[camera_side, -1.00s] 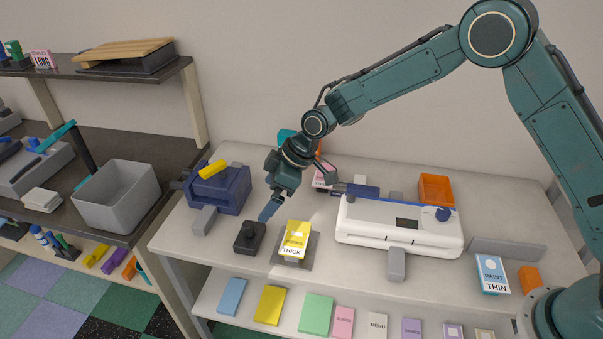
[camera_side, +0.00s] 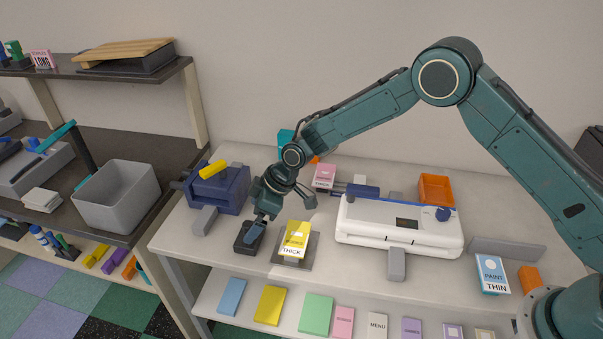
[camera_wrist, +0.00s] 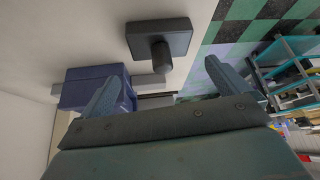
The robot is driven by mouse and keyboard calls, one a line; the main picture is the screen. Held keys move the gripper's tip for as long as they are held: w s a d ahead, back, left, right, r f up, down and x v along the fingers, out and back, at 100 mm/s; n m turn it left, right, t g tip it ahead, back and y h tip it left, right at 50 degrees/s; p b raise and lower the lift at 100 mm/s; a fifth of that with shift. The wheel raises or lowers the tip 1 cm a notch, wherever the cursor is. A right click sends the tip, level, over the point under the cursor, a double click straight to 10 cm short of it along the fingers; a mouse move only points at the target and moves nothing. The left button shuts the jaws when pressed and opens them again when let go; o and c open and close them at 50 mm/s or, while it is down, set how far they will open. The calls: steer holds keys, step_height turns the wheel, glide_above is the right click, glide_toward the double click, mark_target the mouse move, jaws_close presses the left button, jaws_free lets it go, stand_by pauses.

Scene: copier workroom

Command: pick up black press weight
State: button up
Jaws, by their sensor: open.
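The black press weight (camera_side: 243,246) is a dark square block with a knob on top. It stands on the white table near the front left edge. In the wrist view the press weight (camera_wrist: 160,38) shows whole, with its knob (camera_wrist: 161,56) pointing toward my gripper. My gripper (camera_side: 258,228) is at the weight in the side view, and its fingers cover part of the knob there. In the wrist view my gripper (camera_wrist: 165,85) is open, with nothing between its fingers. The knob lies ahead of the gap between the fingertips. I cannot tell whether a finger touches it.
A blue device (camera_side: 222,190) with a yellow handle stands close behind and left. A yellow card pack marked THICK (camera_side: 294,240) on a grey plate sits just right of the weight. A white machine (camera_side: 400,228) stands farther right. The table's front edge is near.

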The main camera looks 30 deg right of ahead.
mark_target(245, 230)
steer(key=shift+x, duration=0.8)
steer(key=shift+f, duration=0.1)
steer(key=shift+x, duration=2.5)
steer(key=shift+s+f, duration=0.1)
steer(key=shift+s, duration=0.05)
steer(key=shift+c, duration=0.2)
steer(key=c, duration=1.1)
steer(key=shift+c, duration=0.6)
steer(key=shift+r, duration=0.25)
step_height(245, 230, up, 20)
